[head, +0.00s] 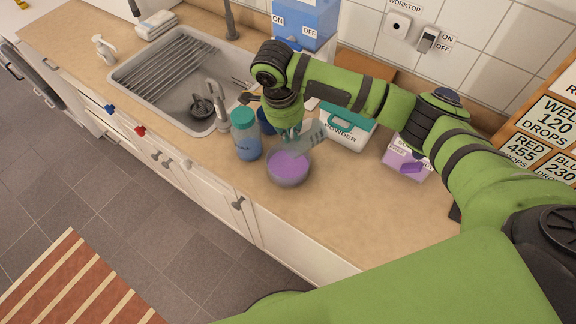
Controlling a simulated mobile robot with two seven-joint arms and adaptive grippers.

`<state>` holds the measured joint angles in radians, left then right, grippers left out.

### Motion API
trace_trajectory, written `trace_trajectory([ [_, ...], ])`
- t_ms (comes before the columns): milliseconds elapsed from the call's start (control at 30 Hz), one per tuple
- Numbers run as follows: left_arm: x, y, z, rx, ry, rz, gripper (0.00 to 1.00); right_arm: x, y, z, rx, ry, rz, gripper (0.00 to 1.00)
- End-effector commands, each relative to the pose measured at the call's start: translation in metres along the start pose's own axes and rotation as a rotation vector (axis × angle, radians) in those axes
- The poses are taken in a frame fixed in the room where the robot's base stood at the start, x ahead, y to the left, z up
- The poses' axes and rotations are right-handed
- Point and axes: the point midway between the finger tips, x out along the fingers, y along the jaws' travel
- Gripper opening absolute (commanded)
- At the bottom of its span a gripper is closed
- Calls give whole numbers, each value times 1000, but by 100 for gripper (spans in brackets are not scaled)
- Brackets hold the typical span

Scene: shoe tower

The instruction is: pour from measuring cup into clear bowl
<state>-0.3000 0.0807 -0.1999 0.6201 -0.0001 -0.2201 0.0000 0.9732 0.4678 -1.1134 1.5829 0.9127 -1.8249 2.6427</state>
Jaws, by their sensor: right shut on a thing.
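The clear bowl (290,182) stands on the countertop near its front edge and holds something purple. My right gripper (290,134) is just above and behind the bowl. It is shut on the clear measuring cup (312,136), which looks tilted over the bowl's back rim. The gripper and wrist hide part of the cup, and I cannot tell whether anything is flowing from it. My left gripper is not in view.
A blue bottle with a teal cap (246,142) stands close left of the bowl. Behind and right are a teal-lidded powder box (348,128) and a purple box (407,160). The sink (165,75) is at left. The counter right of the bowl is clear.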

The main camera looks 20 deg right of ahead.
Motion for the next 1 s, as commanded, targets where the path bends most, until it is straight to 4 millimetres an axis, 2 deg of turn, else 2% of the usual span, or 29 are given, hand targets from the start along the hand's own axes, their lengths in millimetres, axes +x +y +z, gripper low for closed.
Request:
trace_trajectory([
  [100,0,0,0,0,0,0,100,1,-2,-4,-1,-53,30,0],
  [400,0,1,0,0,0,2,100,2,-3,-6,-1,-71,42,0],
  [700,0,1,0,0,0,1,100,14,-14,-24,-6,-306,178,0],
  [1000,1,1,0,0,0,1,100,17,-11,-24,-13,-315,191,0],
])
